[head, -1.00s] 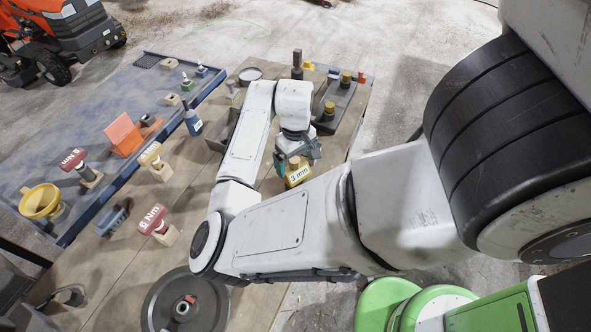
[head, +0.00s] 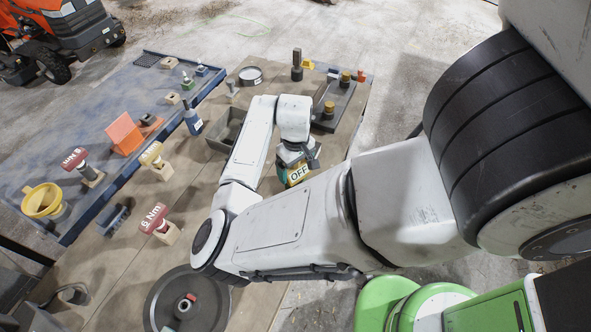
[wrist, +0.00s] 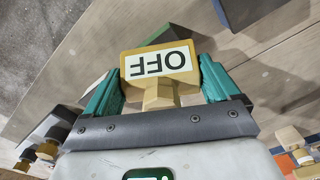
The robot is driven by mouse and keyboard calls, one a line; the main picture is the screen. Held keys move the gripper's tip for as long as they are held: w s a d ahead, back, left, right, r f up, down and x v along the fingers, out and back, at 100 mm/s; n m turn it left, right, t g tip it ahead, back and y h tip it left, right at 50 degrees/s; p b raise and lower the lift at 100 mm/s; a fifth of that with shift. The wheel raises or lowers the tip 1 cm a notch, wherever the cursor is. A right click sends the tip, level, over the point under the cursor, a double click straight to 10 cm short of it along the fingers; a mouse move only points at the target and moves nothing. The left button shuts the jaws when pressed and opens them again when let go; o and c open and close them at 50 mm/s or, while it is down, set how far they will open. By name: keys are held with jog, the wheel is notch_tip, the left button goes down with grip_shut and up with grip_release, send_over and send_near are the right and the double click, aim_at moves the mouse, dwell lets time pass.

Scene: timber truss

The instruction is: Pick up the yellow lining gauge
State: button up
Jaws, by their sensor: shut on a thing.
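The yellow lining gauge (wrist: 187,60) is a yellow block with a white label and a faceted tan stem behind it. The label reads OFF, upside down in the wrist view. My gripper (wrist: 160,84) has its two teal fingers on either side of the gauge and is shut on it. In the head view the gauge (head: 298,175) shows just below my gripper (head: 292,164), partly hidden by my fingers and arm. Whether it still touches the bench is hard to tell.
The wooden bench (head: 190,215) bears a grey tray (head: 218,140), a dark base (head: 338,98) with brass-topped posts, and a large black disc (head: 160,305). Red-labelled (head: 155,216) and yellow-labelled (head: 151,153) pieces stand to the left, beside a blue mat (head: 55,150).

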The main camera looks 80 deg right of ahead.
jog(key=shift+c, duration=0.8)
jog(key=shift+r, duration=0.1)
